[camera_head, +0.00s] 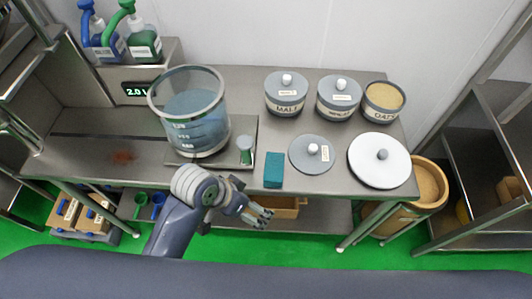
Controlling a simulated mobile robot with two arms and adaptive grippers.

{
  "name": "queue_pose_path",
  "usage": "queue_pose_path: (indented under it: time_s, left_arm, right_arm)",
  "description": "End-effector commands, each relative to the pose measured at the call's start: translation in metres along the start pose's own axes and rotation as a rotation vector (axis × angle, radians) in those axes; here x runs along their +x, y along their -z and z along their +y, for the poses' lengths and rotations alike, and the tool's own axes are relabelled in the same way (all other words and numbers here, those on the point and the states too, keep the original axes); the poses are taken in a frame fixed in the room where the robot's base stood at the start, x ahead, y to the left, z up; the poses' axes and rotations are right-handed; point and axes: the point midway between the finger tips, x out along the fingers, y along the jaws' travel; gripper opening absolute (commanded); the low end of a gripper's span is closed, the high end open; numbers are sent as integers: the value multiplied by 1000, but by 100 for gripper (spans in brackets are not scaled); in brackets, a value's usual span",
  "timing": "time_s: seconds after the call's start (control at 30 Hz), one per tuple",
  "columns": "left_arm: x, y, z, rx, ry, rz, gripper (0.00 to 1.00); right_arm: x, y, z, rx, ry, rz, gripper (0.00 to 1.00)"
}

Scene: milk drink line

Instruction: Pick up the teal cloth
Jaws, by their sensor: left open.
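The teal cloth (273,170) lies folded on the steel table, near its front edge. It is just left of the grey lid with the white knob. My left gripper (262,219) is in front of the table edge, below and slightly left of the cloth in the picture. It is open, empty and apart from the cloth. My right gripper is not in view.
A large clear container (190,110) of bluish liquid stands left on the steel table (345,188), with a small jar (245,150) beside it. A grey lid (312,154) and a white lid (379,161) lie right of the cloth. Labelled canisters (285,94) stand behind.

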Motion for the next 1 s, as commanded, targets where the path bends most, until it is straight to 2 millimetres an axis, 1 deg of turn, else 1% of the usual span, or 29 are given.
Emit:
queue_pose_path:
  time_s: [0.03,0.2,0.37,0.5,0.63,0.77,0.9,1.0]
  left_arm:
    - [-2,11,4,36,-13,2,100]
    - [1,35,17,141,-55,-3,100]
    - [2,60,29,261,-91,-14,100]
    - [1,85,39,404,-120,-43,100]
    - [-3,109,45,572,-137,-97,100]
    - [-10,128,42,728,-136,-174,100]
    - [-21,145,28,864,-117,-270,100]
    - [-30,154,17,930,-100,-332,100]
  right_arm:
    - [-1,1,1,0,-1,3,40]
    - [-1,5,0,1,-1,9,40]
    - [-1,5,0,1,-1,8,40]
    - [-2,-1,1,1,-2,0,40]
    - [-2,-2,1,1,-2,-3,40]
    - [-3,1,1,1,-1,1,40]
    - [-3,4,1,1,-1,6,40]
    - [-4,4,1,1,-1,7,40]
